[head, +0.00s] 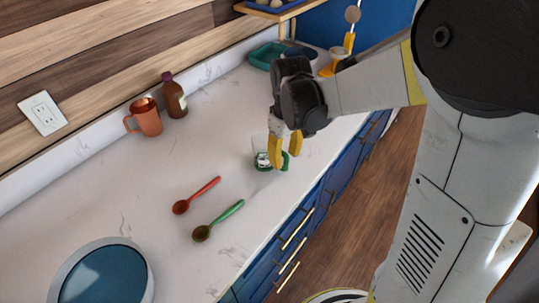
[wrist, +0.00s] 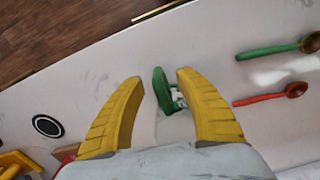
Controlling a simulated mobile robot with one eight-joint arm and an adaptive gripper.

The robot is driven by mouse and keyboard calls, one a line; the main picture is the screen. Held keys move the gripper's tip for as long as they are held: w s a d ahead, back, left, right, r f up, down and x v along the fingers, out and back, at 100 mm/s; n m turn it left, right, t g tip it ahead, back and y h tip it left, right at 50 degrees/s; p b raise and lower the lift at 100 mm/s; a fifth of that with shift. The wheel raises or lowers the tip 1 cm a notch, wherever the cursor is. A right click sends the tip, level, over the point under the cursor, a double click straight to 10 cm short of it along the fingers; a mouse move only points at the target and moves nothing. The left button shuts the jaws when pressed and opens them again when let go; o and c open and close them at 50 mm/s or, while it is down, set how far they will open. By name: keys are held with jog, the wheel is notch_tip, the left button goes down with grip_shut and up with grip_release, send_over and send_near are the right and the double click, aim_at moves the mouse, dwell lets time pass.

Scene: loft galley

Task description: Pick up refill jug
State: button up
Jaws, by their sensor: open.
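A small clear jug with a green handle and green lower trim (head: 261,157) stands on the white counter near its front edge; I take it to be the refill jug. My gripper (head: 285,156) is open, with its yellow fingers pointing down at the jug and partly covering its right side. In the wrist view the jug's green handle (wrist: 161,91) shows between the open fingertips (wrist: 161,78). The clear body is hard to make out there, and I cannot tell whether a finger touches it.
A red spoon (head: 197,195) and a green spoon (head: 217,221) lie left of the jug. A copper mug (head: 146,117) and a brown bottle (head: 174,97) stand by the wall. A blue round dish (head: 103,278) is at lower left; a teal tray (head: 264,57) is at the back.

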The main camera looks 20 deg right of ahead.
aim_at(285, 169)
notch_tip(285, 169, down, 6)
jog(key=b, duration=0.2)
jog(key=shift+s+d+r+b, duration=0.1)
jog(key=shift+b, duration=0.2)
jog(key=shift+r, duration=0.1)
grip_shut()
